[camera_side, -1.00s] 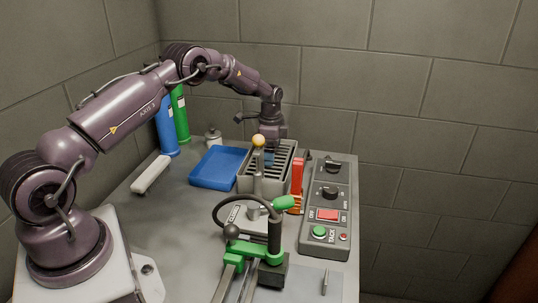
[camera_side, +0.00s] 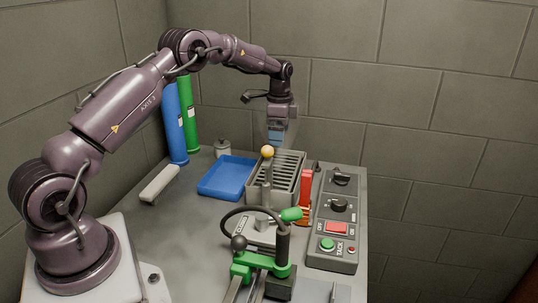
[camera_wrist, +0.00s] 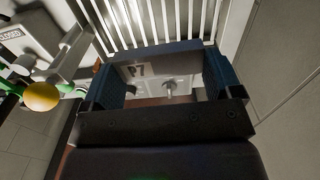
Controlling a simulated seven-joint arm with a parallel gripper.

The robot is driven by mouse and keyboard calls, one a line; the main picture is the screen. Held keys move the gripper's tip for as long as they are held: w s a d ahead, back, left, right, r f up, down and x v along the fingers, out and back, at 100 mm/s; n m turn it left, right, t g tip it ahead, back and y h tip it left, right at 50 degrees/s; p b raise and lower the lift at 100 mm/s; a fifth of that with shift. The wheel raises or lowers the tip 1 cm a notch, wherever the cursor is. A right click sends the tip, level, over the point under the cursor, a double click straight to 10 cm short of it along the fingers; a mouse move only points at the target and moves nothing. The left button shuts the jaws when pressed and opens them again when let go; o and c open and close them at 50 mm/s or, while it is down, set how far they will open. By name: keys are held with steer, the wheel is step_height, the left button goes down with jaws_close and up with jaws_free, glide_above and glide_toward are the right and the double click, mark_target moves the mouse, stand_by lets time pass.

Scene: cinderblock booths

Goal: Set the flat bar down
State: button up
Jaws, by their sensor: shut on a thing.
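My gripper (camera_side: 277,132) hangs above the grey slotted rack (camera_side: 290,172). In the wrist view my gripper (camera_wrist: 160,72) has a blue pad on each side and is shut on the flat bar (camera_wrist: 158,52), a dark strip spanning the gap between the pads. A pale surface marked P7 with a small peg shows in that gap; I cannot tell whether it belongs to the held piece. The bar's lower end is hard to make out in the side view. The rack's pale slats also show in the wrist view (camera_wrist: 160,18).
A blue tray (camera_side: 226,178) lies left of the rack. A lever with an orange ball (camera_side: 267,152) and a green-handled clamp (camera_side: 262,262) stand in front. A red piece (camera_side: 305,190) and control box (camera_side: 336,225) are right. Blue and green cylinders stand behind; a pale bar (camera_side: 160,184) lies left.

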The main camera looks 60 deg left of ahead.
steer(key=s+a+r+n, duration=0.1)
steer(key=s+a+r, duration=0.35)
steer(key=s, duration=0.45)
steer(key=s+d+f+m, duration=0.1)
steer(key=s+d+f, duration=0.15)
steer(key=s, duration=0.45)
steer(key=s+d+f, duration=0.2)
steer(key=s+f, duration=0.2)
steer(key=s, duration=0.3)
glide_above(231, 180)
steer(key=shift+m, duration=0.3)
steer(key=f, duration=0.9)
steer(key=shift+s+d+f, duration=0.15)
steer(key=shift+s+d, duration=0.05)
steer(key=shift+s, duration=0.05)
steer(key=shift+w+a+f, duration=0.1)
steer(key=shift+f, duration=0.05)
steer(key=shift+w+a+f, duration=0.1)
steer(key=shift+f, duration=0.8)
steer(key=shift+w+a+f, duration=0.1)
steer(key=shift+f, duration=0.8)
steer(key=shift+f, duration=0.15)
